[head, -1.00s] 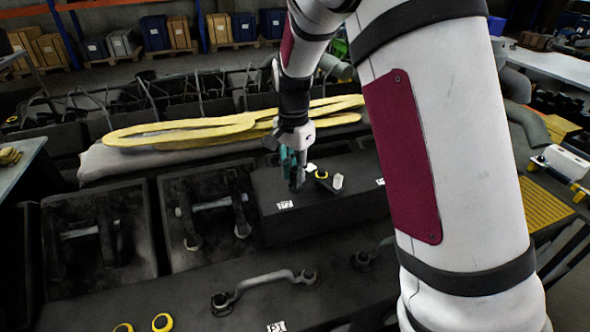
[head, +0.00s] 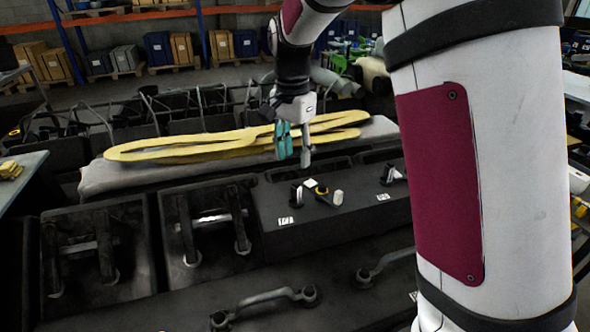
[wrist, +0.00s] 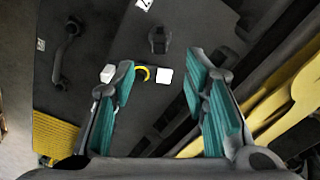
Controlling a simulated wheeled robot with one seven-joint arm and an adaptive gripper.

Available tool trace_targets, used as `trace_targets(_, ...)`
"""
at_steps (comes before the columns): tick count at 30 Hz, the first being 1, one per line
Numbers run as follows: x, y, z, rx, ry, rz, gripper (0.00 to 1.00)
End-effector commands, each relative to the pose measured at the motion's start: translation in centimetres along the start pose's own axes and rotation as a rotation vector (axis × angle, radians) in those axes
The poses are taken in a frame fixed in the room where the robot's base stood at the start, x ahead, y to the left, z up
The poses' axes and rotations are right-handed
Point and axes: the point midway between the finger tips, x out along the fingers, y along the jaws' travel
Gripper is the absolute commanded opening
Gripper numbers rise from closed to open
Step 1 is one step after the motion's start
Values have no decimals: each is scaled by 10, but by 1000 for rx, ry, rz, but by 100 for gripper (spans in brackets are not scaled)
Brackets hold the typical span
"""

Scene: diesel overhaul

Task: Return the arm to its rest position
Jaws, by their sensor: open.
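My gripper (head: 294,150) hangs from my white and dark red arm, above the back edge of the dark engine block. It is open and empty, with its teal finger pads apart in the wrist view (wrist: 160,88). Below it on the dark cover (head: 340,219) stand small fittings: a white-topped one (head: 310,184), a yellow ring (head: 322,190) and a pale cap (head: 338,198). The yellow ring (wrist: 143,73) shows between the fingers in the wrist view, with a white block on each side. The gripper is apart from all of them.
A yellow sling (head: 180,148) lies on a grey padded surface (head: 105,177) behind the gripper. Exposed rocker bays (head: 95,250) and a handle (head: 265,300) are in front. Shelves with boxes (head: 245,42) stand at the back. A bench (head: 22,175) is at the left.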

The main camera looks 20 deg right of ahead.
Motion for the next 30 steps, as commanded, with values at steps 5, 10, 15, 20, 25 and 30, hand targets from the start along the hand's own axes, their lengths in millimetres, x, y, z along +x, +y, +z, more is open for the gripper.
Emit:
trace_targets(5,-17,0,0,-1,0,1,41)
trace_targets(10,-20,0,0,0,0,1,41)
trace_targets(15,-20,0,0,0,0,1,41)
trace_targets(20,-24,3,1,-11,0,-7,41)
trace_targets(25,-46,26,9,-108,5,-65,41)
trace_targets(30,-71,66,29,-285,37,-151,41)
